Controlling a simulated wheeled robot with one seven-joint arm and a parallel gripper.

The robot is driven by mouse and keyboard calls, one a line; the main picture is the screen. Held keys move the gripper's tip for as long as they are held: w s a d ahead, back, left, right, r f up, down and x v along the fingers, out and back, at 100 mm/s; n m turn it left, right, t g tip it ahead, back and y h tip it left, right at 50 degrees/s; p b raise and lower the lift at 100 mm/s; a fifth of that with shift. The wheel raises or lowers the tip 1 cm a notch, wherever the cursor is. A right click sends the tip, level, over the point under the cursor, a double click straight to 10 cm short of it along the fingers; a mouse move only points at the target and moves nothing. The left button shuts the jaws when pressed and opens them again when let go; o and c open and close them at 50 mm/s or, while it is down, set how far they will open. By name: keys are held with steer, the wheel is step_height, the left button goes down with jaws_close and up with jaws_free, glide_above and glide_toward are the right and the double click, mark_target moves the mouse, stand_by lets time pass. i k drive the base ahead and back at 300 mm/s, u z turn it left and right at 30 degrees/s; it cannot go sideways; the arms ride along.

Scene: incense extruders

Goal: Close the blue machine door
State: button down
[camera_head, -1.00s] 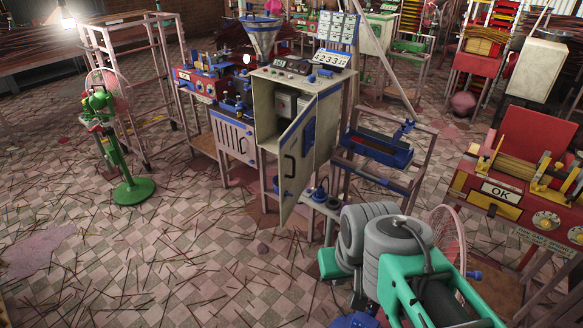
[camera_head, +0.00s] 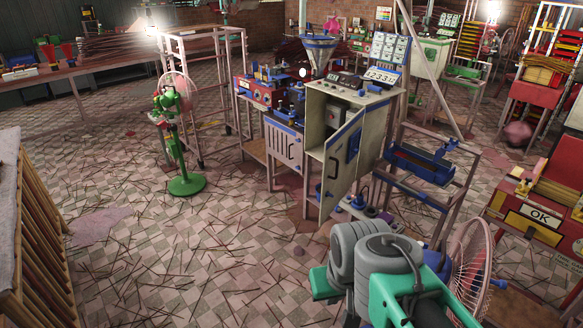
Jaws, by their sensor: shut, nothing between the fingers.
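The machine is a pale upright cabinet (camera_head: 316,130) with blue trim, standing right of centre. Its door (camera_head: 342,172) stands open, swung out from the right side of the cabinet toward me. The door has a dark handle near its free left edge and blue parts on its outer face. The interior (camera_head: 336,117) shows to the left of the door, with a grey box inside. My grey and green arm is at the bottom right, in front of and below the cabinet. My gripper is not visible, so its place relative to the door cannot be seen.
A pedestal fan (camera_head: 474,268) stands right of my arm. A frame with a blue trough (camera_head: 420,165) stands right of the door. A green stand (camera_head: 186,185) is at left, a slatted wooden piece (camera_head: 38,235) at the left edge. The stick-littered floor (camera_head: 235,240) between is open.

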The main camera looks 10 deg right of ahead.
mark_target(347, 167)
steer(key=u, duration=0.45)
steer(key=i, duration=1.1)
steer(key=z, duration=0.05)
